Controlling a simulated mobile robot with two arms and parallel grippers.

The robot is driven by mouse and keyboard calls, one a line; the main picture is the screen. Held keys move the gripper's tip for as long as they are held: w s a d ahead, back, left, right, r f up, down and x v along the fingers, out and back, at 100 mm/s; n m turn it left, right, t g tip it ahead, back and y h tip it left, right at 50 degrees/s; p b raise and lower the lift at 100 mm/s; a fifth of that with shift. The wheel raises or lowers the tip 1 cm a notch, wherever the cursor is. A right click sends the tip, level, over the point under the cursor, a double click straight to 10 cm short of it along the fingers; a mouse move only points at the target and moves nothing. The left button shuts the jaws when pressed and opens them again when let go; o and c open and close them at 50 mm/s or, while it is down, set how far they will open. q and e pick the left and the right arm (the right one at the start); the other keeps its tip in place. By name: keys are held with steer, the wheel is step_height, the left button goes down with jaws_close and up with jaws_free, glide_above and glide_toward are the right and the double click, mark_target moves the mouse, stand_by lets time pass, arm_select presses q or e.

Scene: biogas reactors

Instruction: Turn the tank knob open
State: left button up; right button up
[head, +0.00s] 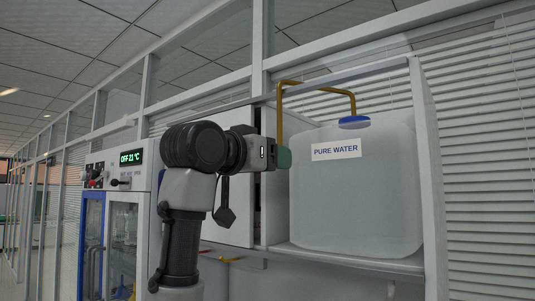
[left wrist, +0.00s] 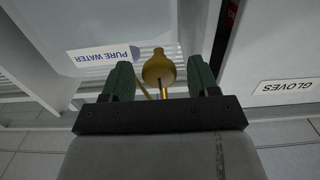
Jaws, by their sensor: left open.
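The clear tank labelled PURE WATER (head: 355,205), with a blue cap, stands on a white shelf; it also shows, upside down, in the left wrist view (left wrist: 85,25). My left gripper (head: 284,157) is at the tank's left side in the head view. In the left wrist view its green fingers (left wrist: 160,82) are open and apart. A brass rounded knob (left wrist: 158,68) appears between the fingers; I cannot tell whether they touch it. The knob is not clearly seen in the head view. My right gripper is not in view.
A yellow pipe (head: 308,87) runs from the left upright over to the tank cap. A cabinet with a display reading OFF 21 °C (head: 130,157) stands at the left. A panel labelled GLOVES (left wrist: 286,87) is close beside my fingers.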

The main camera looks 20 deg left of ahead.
arm_select(q)
steer(key=c, duration=0.9)
steer(key=shift+n, duration=0.4)
steer(key=n+b, duration=0.2)
steer(key=n, duration=0.6)
steer(key=n+b, duration=0.3)
steer(key=n, duration=0.6)
steer(key=shift+a+f, duration=0.15)
